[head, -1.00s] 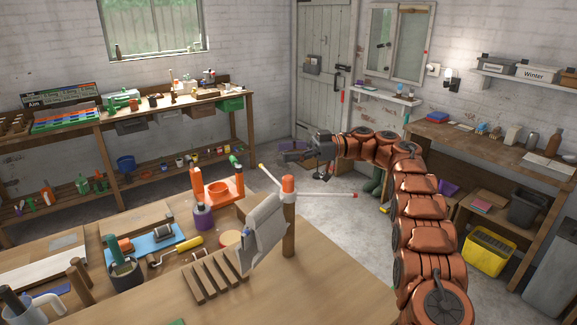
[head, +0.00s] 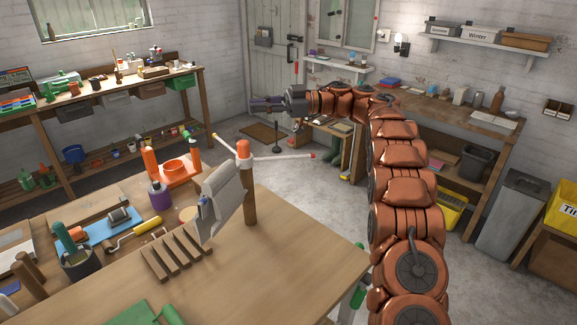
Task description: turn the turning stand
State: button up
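The turning stand stands on the near workbench in the head view. It has an upright wooden post (head: 249,195), an orange hub (head: 244,149) and thin pale arms (head: 285,157) with coloured tips. One arm points right to a red tip and another points back left to a yellow tip. My gripper (head: 256,104) is beyond and above the stand in the picture, pointing left, apart from the arms. It is small and dark, and its finger opening is not clear.
Near the stand on the workbench (head: 280,270) are a slatted wooden rack (head: 175,255), a purple bottle (head: 160,196), an orange holder (head: 176,170) and a yellow-handled roller (head: 145,229). The bench's right part is mostly bare. Open floor (head: 290,190) lies behind it.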

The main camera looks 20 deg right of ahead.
jog(key=s+d+t+b, duration=0.1)
jog(key=d, duration=0.1)
jog(key=s+d+f+t+h+b, duration=0.1)
jog(key=d+t+b, duration=0.1)
jog(key=s+d+t+b, duration=0.1)
jog(key=b, duration=0.1)
jog(key=shift+s+d+f+n+t+h, duration=0.15)
jog(key=shift+d+f+n+t+h, duration=0.15)
jog(key=shift+d+f+n+h, duration=0.1)
grip_shut()
jog(key=s+d+f+n+t+h+b, duration=0.2)
jog(key=s+d+f+t+h+b, duration=0.15)
jog(key=s+f+b, duration=0.3)
jog(key=s+d+f+n+t+h+b, duration=0.1)
jog(key=s+d+f+t+h+b, duration=0.15)
jog(key=s+f+h+b, duration=0.4)
jog(key=y+p, duration=0.3)
send_near(281, 158)
jog(key=w+a, duration=0.3)
jog(key=a, duration=0.1)
jog(key=shift+w+d+f+p, duration=0.15)
jog(key=shift+w+f+p, duration=0.1)
jog(key=shift+w, duration=0.25)
jog(key=shift+w+d+f+p, duration=0.15)
jog(key=shift+w+d+f, duration=0.05)
jog(key=shift+w, duration=0.3)
